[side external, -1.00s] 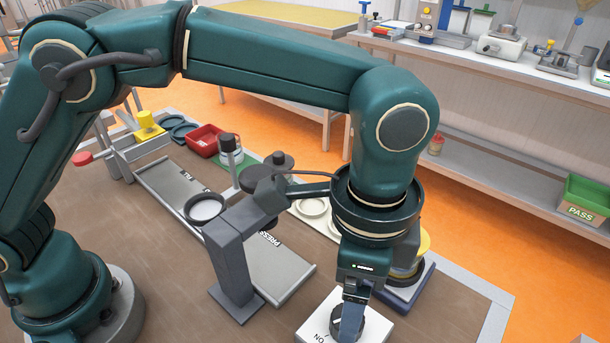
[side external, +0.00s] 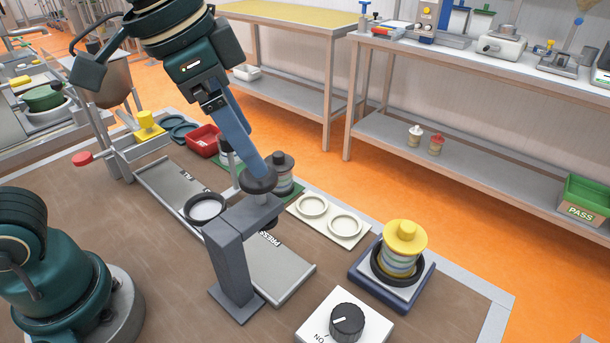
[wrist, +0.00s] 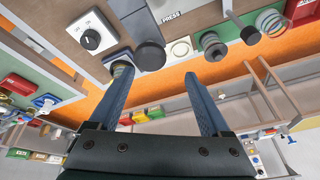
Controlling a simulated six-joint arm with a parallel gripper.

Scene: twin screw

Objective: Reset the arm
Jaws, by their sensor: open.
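My gripper (side external: 262,172) is raised over the bench in the side view, with its fingers slanting down to the right. In the wrist view its two blue fingers (wrist: 156,72) are spread apart with nothing between them. In the side view the fingertips overlap the dark round top of the grey press (side external: 233,265); I cannot tell the gap between them. The white box with a black dial (side external: 347,322) stands at the front, clear of the gripper. It also shows in the wrist view (wrist: 90,39).
A yellow-capped stack (side external: 404,240) stands on a blue base at the right. A white plate with two rings (side external: 328,218), a dark-capped stack (side external: 283,172) and a red bin (side external: 203,140) lie along the far side. A fixture with a yellow block (side external: 148,127) stands at the left.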

